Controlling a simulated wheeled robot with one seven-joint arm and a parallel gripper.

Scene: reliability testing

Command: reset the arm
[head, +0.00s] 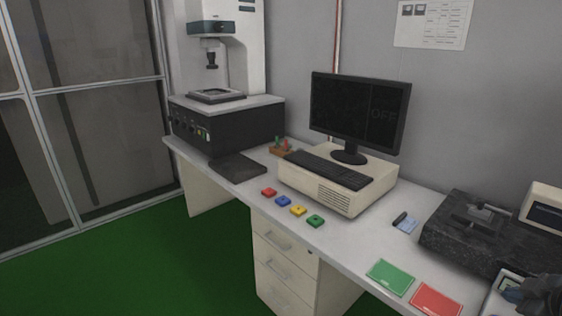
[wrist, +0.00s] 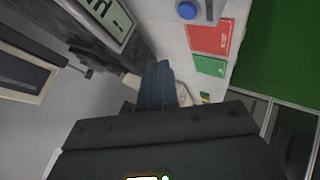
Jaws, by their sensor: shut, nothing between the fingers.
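My gripper (wrist: 161,72) shows in the middle of the wrist view, its dark blue-grey fingers together with nothing between them. In the head view part of my gripper (head: 516,294) shows at the lower right corner, over the right end of the bench and cut off by the frame edge. It is to the right of the red card (head: 436,300) and the green card (head: 390,277). The red card (wrist: 208,37) and the green card (wrist: 210,67) also show beyond the fingers in the wrist view.
A dark stone block (head: 460,246) with an instrument stands behind my gripper. A monitor (head: 358,108) stands on a beige computer (head: 340,196). Red, blue, yellow and green pieces (head: 298,210) lie along the front edge. A tall machine (head: 228,110) fills the far left of the bench (head: 350,240).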

